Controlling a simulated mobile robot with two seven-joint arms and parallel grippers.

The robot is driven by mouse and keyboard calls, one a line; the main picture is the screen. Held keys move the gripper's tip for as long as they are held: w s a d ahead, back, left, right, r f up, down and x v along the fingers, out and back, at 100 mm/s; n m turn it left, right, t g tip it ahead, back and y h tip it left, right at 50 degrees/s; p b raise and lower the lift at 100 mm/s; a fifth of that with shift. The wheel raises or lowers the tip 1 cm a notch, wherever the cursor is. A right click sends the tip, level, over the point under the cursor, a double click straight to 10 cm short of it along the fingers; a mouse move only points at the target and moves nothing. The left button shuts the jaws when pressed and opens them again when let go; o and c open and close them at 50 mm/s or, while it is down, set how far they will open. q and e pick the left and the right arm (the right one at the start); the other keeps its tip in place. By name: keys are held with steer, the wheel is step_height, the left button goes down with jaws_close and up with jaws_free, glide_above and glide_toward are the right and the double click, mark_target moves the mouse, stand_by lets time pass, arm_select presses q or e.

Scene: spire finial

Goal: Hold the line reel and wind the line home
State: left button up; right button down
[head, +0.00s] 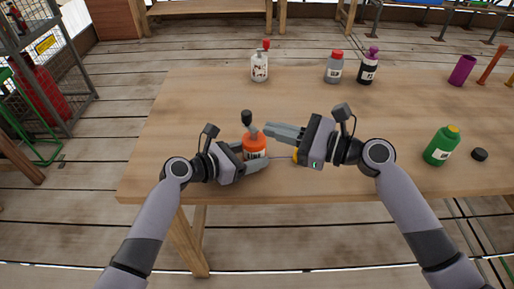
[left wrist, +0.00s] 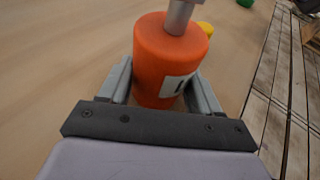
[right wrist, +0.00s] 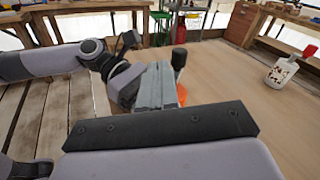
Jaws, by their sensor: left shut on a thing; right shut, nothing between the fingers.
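An orange cylinder with a white label, apparently the line reel (head: 256,144), stands upright near the table's front edge. My left gripper (head: 254,160) is shut around it, one finger on each side; the orange body fills the jaws in the left wrist view (left wrist: 160,70). A grey shaft (left wrist: 180,15) rises from its top, and a black knob (head: 246,117) stands above it, also in the right wrist view (right wrist: 179,60). My right gripper (head: 268,130) is shut and empty, its fingertips at the reel's top beside the knob. I cannot tell whether they touch. No line is clearly visible.
A yellow thing (head: 296,156) is partly hidden behind my right gripper. A green bottle (head: 441,146) and black cap (head: 479,154) stand at right. A white bottle (head: 260,67), grey bottle (head: 334,67) and dark bottle (head: 368,67) stand at the back. The table's left part is clear.

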steer(key=a+r+n+g+h, duration=0.15)
steer(key=a+n+g, duration=0.25)
steer(key=a+n, duration=0.4)
step_height(320, 180, up, 7)
steer(key=n+h, duration=1.2)
steer(key=n, duration=0.6)
glide_above(243, 140)
steer(key=s, duration=0.2)
step_height(243, 140, down, 6)
steer(key=shift+w+f, duration=0.15)
steer(key=shift+a+f, duration=0.1)
steer(key=shift+f, duration=0.05)
step_height(243, 140, down, 3)
steer(key=shift+r, duration=0.15)
stand_by(0.6)
steer(key=shift+w, duration=0.15)
stand_by(0.3)
steer(key=shift+w, duration=0.65)
